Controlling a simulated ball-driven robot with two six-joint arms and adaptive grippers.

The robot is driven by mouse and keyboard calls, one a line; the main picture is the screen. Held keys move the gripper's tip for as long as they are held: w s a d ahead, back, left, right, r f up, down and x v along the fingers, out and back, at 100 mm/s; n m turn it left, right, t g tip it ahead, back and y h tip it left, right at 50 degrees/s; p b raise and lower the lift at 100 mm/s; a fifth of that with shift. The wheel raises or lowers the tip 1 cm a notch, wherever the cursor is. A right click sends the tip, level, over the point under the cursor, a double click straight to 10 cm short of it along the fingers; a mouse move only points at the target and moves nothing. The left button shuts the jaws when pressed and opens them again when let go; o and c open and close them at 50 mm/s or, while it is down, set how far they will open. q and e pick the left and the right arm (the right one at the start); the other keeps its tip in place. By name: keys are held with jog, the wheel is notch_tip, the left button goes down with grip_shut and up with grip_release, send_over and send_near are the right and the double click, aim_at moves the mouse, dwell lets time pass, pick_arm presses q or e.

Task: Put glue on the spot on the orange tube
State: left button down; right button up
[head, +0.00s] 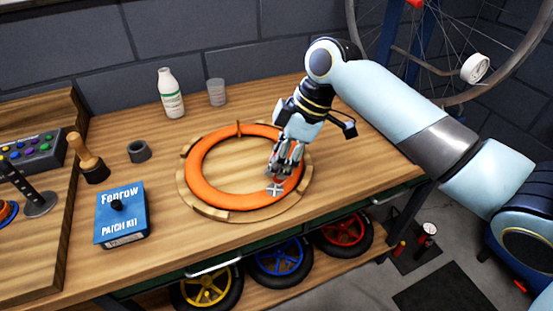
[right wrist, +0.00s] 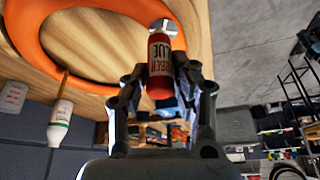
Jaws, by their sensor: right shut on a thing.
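The orange tube (head: 208,191) lies in a round wooden holder (head: 232,215) on the bench. A white cross-shaped spot (head: 275,190) shows on its front right part. My right gripper (head: 283,172) is just above and behind the spot, pointing down. It is shut on a red glue tube with a white label, clear in the right wrist view (right wrist: 160,70). The glue tube's far end points at a pale patch (right wrist: 164,27) on the orange tube (right wrist: 60,40). I cannot tell whether they touch. In the head view the fingers mostly hide the glue tube. My left gripper is out of view.
The bench is clear right of the ring.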

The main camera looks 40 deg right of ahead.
jog(key=shift+a, duration=0.15)
jog(key=shift+a+p, duration=0.35)
jog(key=shift+a, duration=0.55)
jog(key=shift+d, duration=0.2)
jog(key=shift+d+p, duration=0.4)
jog(key=shift+d, duration=0.45)
jog(key=shift+r, duration=0.15)
notch_tip(320, 180, up, 7)
jog(key=p, duration=0.7)
jog(key=shift+p, duration=0.4)
